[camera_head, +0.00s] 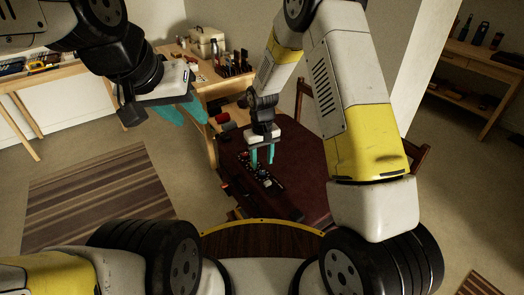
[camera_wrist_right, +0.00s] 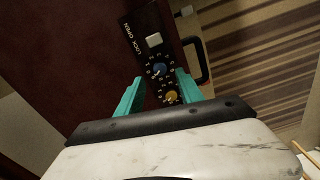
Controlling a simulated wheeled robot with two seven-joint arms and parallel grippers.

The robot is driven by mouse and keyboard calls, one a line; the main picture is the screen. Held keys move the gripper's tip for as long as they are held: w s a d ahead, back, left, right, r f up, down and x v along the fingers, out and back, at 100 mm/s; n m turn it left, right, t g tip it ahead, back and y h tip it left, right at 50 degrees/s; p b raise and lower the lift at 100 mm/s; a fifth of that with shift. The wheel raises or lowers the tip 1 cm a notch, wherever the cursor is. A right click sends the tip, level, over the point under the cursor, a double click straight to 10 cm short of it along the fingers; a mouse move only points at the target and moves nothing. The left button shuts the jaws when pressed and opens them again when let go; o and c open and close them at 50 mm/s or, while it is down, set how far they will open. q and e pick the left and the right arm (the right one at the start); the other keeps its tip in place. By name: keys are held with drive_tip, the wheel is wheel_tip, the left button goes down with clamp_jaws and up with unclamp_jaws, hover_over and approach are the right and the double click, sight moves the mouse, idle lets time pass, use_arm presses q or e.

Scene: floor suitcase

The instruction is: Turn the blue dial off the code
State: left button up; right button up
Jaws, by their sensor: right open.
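The dark red suitcase (camera_head: 300,165) shows a black lock panel lettered LOCK and OPEN in the right wrist view. On that panel are the blue dial (camera_wrist_right: 159,69), ringed by white marks, a yellow dial (camera_wrist_right: 172,97) and a pale square button (camera_wrist_right: 154,40). My right gripper (camera_head: 262,155) points down over the panel. In the right wrist view its teal fingers (camera_wrist_right: 161,84) are apart, one on each side of the panel near the dials, with nothing between them gripped. Whether they touch the panel I cannot tell. My left gripper (camera_head: 183,112) hangs empty, fingers apart, away from the suitcase.
A black handle (camera_wrist_right: 201,62) stands out from the suitcase side beside the panel. A wooden bench (camera_head: 207,85) with tools and a red spool stands behind. A striped rug (camera_head: 95,200) lies on open floor to the left. A wooden chair (camera_head: 415,155) is at the right.

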drive_tip(key=shift+r, duration=1.6)
drive_tip(key=shift+r, duration=0.15)
wheel_tip(320, 180, up, 10)
drive_tip(key=m+t, duration=0.1)
hover_over(262, 172)
drive_tip(key=s+d, duration=0.2)
drive_tip(key=d, duration=0.2)
drive_tip(key=s+d+r+m+t+y, duration=0.15)
drive_tip(key=s+d+r, duration=0.3)
drive_tip(key=r, duration=0.65)
drive_tip(key=s+d+r+m+t, duration=0.1)
drive_tip(key=s+r, duration=0.3)
drive_tip(key=s, duration=0.4)
drive_tip(key=s+d+r+m+t, duration=0.1)
drive_tip(key=s+d+r, duration=0.3)
drive_tip(key=s, duration=0.5)
drive_tip(key=shift+d+r+t+y, duration=0.2)
drive_tip(key=shift+d+t+y, duration=0.15)
drive_tip(key=shift+t, duration=0.5)
